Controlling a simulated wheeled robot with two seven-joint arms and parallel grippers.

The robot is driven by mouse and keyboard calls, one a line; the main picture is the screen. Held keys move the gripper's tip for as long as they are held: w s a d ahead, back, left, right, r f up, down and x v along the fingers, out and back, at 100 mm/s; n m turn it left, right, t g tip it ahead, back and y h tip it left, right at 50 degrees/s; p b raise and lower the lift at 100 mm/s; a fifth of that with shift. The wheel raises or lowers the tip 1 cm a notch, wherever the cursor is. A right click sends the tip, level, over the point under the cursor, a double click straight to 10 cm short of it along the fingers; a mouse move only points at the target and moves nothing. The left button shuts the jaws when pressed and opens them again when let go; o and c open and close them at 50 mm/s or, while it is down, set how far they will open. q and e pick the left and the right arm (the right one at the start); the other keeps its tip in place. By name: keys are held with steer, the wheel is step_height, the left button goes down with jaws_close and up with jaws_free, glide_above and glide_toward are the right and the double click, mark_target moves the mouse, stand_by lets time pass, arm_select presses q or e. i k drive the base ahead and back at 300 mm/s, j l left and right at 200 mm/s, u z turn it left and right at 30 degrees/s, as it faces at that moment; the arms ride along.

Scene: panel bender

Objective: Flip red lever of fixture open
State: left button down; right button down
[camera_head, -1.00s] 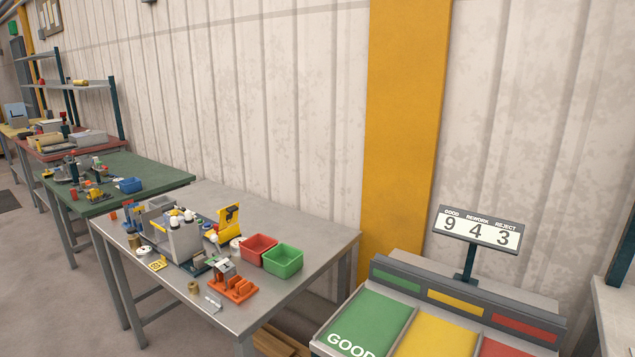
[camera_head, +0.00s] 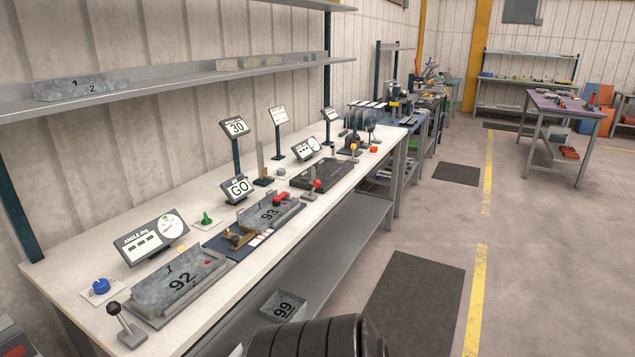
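A fixture (camera_head: 228,240) with a dark blue base and a brass-coloured clamp stands on the long white bench. A grey metal part marked 93 (camera_head: 268,214) lies at its far end. A red lever handle (camera_head: 280,199) lies low over that part. A lever with a red ball knob (camera_head: 317,184) stands just beyond it; I cannot tell which unit it belongs to. Neither of my grippers is in view.
A lower shelf (camera_head: 330,240) carries a part marked 99 (camera_head: 283,305). Floor to the right is clear around a dark mat (camera_head: 415,300).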

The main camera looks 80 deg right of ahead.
mark_target(316, 183)
steer(key=z, duration=2.75)
steer(key=i+l+z, duration=0.1)
steer(key=i+l, duration=0.45)
steer(key=i+l+z, duration=0.1)
steer(key=i+l, duration=0.45)
steer(key=i+l+z, duration=0.1)
steer(key=i+l, duration=0.35)
steer(key=i, duration=0.25)
